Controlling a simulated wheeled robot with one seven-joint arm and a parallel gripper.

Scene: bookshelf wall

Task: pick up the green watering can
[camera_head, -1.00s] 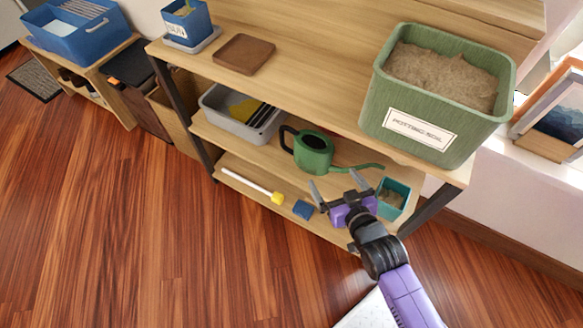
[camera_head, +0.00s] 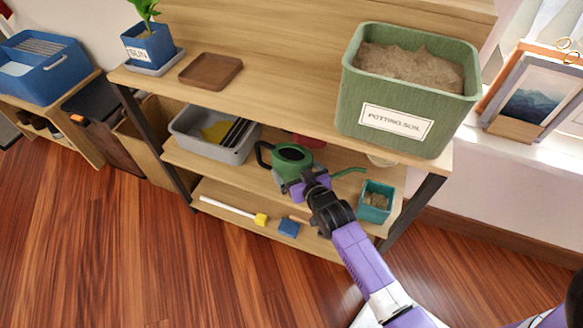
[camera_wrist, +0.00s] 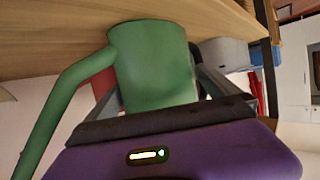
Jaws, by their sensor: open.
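The green watering can (camera_head: 291,160) stands on the middle shelf, its dark handle to the left and its long green spout to the right. My purple gripper (camera_head: 297,185) is in front of it at the shelf's front edge and hides its lower part. In the wrist view the can's green body (camera_wrist: 155,65) is close ahead, with the spout running down to the left. The open fingers of my gripper (camera_wrist: 155,90) lie on either side of the can's body. Whether they touch it I cannot tell.
A grey bin (camera_head: 190,133) stands left of the can. A teal pot (camera_head: 375,203) is at the lower right. The large green potting soil box (camera_head: 400,115) stands on the top board (camera_head: 270,100) above. A blue block (camera_head: 289,228) and a yellow-ended stick (camera_head: 230,209) lie on the bottom shelf.

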